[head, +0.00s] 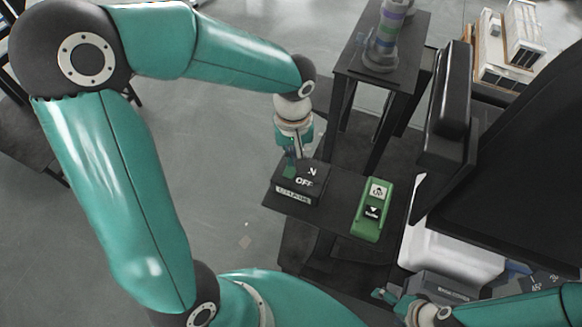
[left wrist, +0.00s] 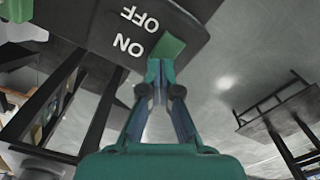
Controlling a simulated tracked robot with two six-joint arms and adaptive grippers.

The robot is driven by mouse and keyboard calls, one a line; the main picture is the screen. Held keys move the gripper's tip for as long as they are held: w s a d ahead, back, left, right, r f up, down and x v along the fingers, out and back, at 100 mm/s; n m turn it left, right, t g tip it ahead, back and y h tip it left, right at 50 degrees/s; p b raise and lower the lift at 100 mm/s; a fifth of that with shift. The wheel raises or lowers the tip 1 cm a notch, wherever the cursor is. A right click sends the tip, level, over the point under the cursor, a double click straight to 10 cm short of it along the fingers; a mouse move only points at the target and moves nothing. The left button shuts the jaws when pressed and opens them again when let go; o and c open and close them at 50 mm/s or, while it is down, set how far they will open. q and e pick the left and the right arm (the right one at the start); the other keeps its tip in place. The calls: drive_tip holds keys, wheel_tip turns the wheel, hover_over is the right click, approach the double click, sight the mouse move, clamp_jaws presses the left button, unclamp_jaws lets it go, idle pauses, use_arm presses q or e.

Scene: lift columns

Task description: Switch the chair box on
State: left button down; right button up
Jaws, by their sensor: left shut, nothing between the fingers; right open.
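A black box (head: 283,187) with ON and OFF lettering and a white label sits on a dark shelf; the label is too small to read surely. My left gripper (head: 291,160) is shut and empty, pointing down at this box. In the left wrist view its fingertips (left wrist: 160,68) are at the green switch piece (left wrist: 172,46) beside the OFF and ON lettering on the black box (left wrist: 95,22); I cannot tell whether they touch. The switch's position is unclear. My right gripper (head: 397,303) is open at the bottom right, near another labelled dark box (head: 438,286).
A green box (head: 368,227) with arrow buttons stands right of the black box on the shelf (head: 323,217). A dark stand (head: 364,67) with a banded cylinder (head: 386,38) is behind. A large black chair-like shape (head: 530,150) fills the right.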

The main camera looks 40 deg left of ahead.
use_arm(q)
drive_tip(key=shift+f+b, duration=0.55)
drive_tip(key=shift+f, duration=0.05)
idle(0.3)
drive_tip(key=shift+r+p, duration=2.6)
drive_tip(key=shift+r, duration=0.95)
drive_tip(key=shift+f, duration=0.1)
